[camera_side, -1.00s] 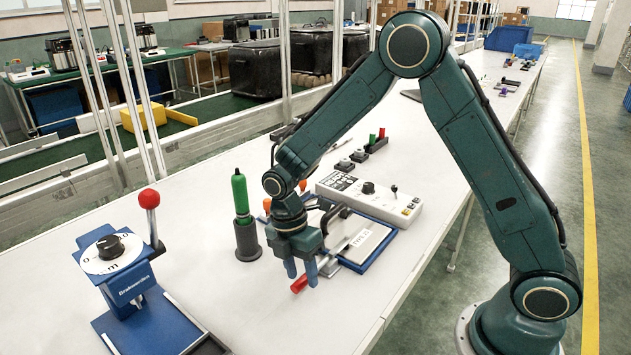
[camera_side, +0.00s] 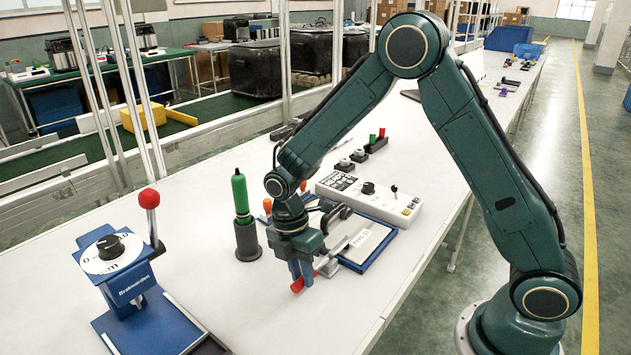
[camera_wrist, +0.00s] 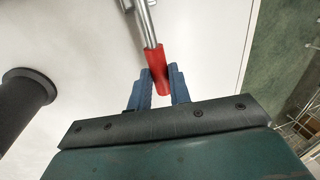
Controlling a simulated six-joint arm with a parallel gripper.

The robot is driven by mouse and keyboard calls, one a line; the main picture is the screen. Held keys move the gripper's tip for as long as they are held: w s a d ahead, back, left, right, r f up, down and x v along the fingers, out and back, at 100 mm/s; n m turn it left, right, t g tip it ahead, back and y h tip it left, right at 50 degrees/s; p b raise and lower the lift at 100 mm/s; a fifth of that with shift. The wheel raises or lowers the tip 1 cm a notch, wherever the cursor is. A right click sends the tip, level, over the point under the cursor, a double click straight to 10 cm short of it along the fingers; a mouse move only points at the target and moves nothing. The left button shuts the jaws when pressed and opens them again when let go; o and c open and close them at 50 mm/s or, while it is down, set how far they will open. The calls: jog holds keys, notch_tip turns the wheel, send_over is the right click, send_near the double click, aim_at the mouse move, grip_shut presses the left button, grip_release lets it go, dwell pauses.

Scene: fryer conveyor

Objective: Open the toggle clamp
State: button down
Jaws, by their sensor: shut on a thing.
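The toggle clamp's red handle grip (camera_side: 298,285) sits at the end of a metal lever, low over the table. The lever (camera_side: 330,262) runs back to the clamp at the blue-edged board (camera_side: 358,262). My gripper (camera_side: 302,276) points down with its blue fingers shut on the red grip. In the wrist view the red grip (camera_wrist: 158,72) lies between the two fingers (camera_wrist: 160,85), and the metal lever (camera_wrist: 148,25) extends away from it. The clamp's body is mostly hidden behind my gripper in the side view.
A green-handled tool (camera_side: 241,198) stands in a dark holder just left of my gripper. A blue press (camera_side: 130,275) with a dial and red knob is at front left. A white control box (camera_side: 370,195) lies behind the board.

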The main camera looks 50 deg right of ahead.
jog(key=shift+d+r, duration=0.1)
jog(key=shift+d+r+y, duration=0.2)
jog(key=shift+r+y, duration=0.25)
jog(key=shift+y, duration=0.2)
jog(key=shift+d+r+y, duration=0.15)
jog(key=shift+r+y, duration=0.25)
jog(key=shift+y, duration=0.25)
jog(key=d+r+y, duration=0.1)
jog(key=r+y, duration=0.1)
jog(key=y, duration=0.1)
jog(key=shift+d+n, duration=0.3)
jog(key=shift+d, duration=0.05)
jog(key=shift+d+r+n+y, duration=0.1)
jog(key=shift+d+r+y, duration=0.35)
jog(key=shift+y, duration=0.5)
jog(key=shift+d+r+n+y, duration=0.1)
jog(key=shift+d+r+y, duration=0.1)
jog(key=shift+d+y, duration=0.6)
jog(key=shift+d+r+n+y, duration=0.1)
jog(key=shift+d+r+y, duration=0.3)
jog(key=shift+y, duration=0.65)
jog(key=c, duration=1.3)
grip_release()
jog(key=shift+a+g, duration=0.15)
jog(key=shift+g, duration=0.15)
